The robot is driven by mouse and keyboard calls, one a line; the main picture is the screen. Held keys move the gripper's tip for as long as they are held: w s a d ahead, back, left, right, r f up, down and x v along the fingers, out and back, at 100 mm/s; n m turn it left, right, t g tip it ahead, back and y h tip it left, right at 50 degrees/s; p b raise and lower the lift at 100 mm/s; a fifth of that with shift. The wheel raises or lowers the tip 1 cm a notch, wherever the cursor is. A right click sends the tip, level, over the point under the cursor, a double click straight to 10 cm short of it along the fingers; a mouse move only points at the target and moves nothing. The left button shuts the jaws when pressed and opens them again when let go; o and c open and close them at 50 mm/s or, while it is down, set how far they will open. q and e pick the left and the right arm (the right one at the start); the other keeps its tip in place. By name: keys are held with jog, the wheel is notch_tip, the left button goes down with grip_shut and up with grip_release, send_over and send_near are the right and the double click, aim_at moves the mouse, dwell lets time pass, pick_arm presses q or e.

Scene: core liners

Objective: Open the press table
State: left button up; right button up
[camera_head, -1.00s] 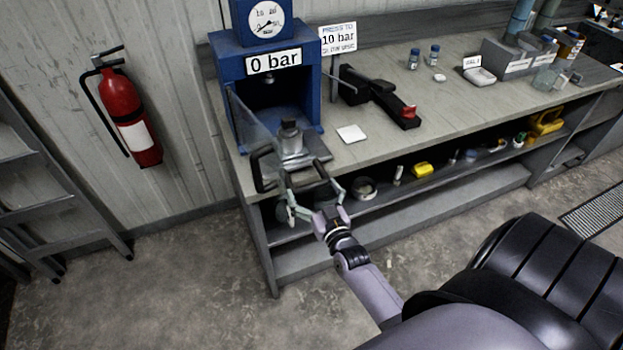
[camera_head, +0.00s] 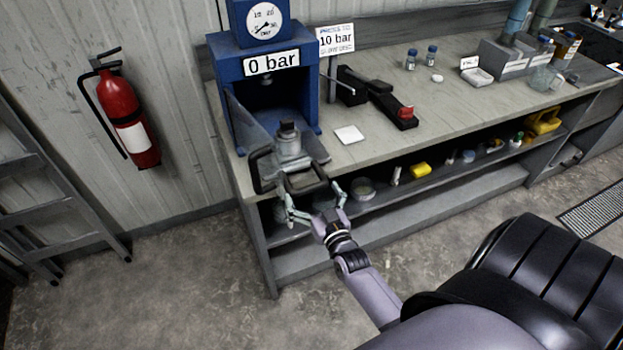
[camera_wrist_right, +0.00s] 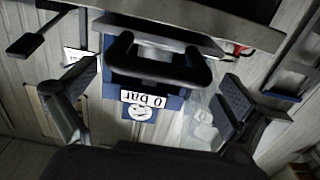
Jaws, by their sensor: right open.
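The blue press (camera_head: 226,66) stands on the left end of the bench, with a "0 bar" sign. Its press table (camera_head: 316,150) reaches out at the front and bears a grey metal cylinder (camera_head: 288,146). A black handle (camera_head: 308,190) is at the table's front; it also shows large in the right wrist view (camera_wrist_right: 160,50). My right gripper (camera_head: 317,202) is open in front of the handle. In the right wrist view its fingers (camera_wrist_right: 153,95) are spread on either side of the handle; I cannot tell whether they touch it. My left gripper is not in view.
A clear guard panel (camera_head: 243,118) stands at the press's left side. A pressure sign (camera_head: 336,40), a black tool with a red part (camera_head: 385,98) and a white square (camera_head: 349,134) are to the right. A fire extinguisher (camera_head: 120,105) hangs on the wall.

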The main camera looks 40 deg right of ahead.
jog(key=v, duration=1.1)
jog(key=shift+s+a, duration=0.2)
jog(key=shift+s, duration=0.1)
